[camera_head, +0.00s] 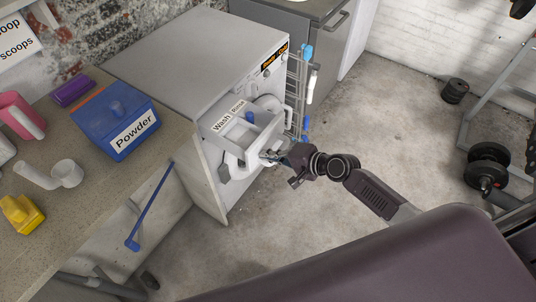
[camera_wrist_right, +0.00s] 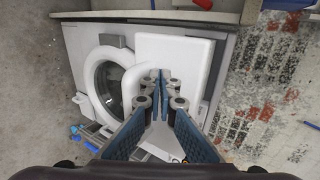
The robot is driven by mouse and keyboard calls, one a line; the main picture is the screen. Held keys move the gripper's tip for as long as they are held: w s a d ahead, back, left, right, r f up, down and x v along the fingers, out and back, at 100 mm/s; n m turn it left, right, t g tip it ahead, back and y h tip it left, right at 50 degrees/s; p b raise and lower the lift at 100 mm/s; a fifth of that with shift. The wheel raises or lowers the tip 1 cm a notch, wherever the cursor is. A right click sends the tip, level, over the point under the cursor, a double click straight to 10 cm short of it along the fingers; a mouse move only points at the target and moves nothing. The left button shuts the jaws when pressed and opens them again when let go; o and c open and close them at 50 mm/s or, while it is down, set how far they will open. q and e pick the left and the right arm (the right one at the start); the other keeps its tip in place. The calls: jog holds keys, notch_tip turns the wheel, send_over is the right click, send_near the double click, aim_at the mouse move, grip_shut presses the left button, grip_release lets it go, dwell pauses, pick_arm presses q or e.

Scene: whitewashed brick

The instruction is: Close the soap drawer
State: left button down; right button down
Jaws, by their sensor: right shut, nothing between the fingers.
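The soap drawer (camera_head: 240,130) is white and sticks out from the front of the white washing machine (camera_head: 195,55). Its compartments carry "Wash" and "Rinse" labels, and its front has a big white handle. My right gripper (camera_head: 268,157) is shut and empty, right at the drawer's front. In the right wrist view the fingertips of my right gripper (camera_wrist_right: 162,75) lie over the drawer front (camera_wrist_right: 175,60), beside the curved white handle (camera_wrist_right: 130,82). I cannot tell if they touch it. The round door (camera_wrist_right: 105,80) shows behind the handle. My left gripper is out of view.
A counter at the left holds a blue "Powder" box (camera_head: 115,125), a white scoop (camera_head: 66,173), a yellow object (camera_head: 20,213) and a pink jug (camera_head: 20,115). A rack (camera_head: 298,90) stands right of the machine. The concrete floor (camera_head: 400,130) at right is mostly clear.

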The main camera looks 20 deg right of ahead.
aim_at(215, 126)
jog(key=shift+w+a, duration=0.4)
jog(key=shift+w, duration=0.1)
jog(key=w+a, duration=0.4)
jog(key=w, duration=0.1)
jog(key=w+a, duration=0.2)
jog(key=shift+w+b, duration=0.2)
jog(key=shift+b, duration=0.2)
jog(key=w+a+b, duration=0.1)
jog(key=w+a, duration=0.1)
jog(key=w, duration=0.1)
jog(key=w+a+b, duration=0.1)
jog(key=w+a, duration=0.1)
jog(key=w, duration=0.1)
jog(key=w+a+b, duration=0.2)
jog(key=shift+w+a, duration=0.3)
jog(key=shift+w, duration=0.1)
jog(key=shift+s, duration=0.1)
jog(key=shift+s+d, duration=0.1)
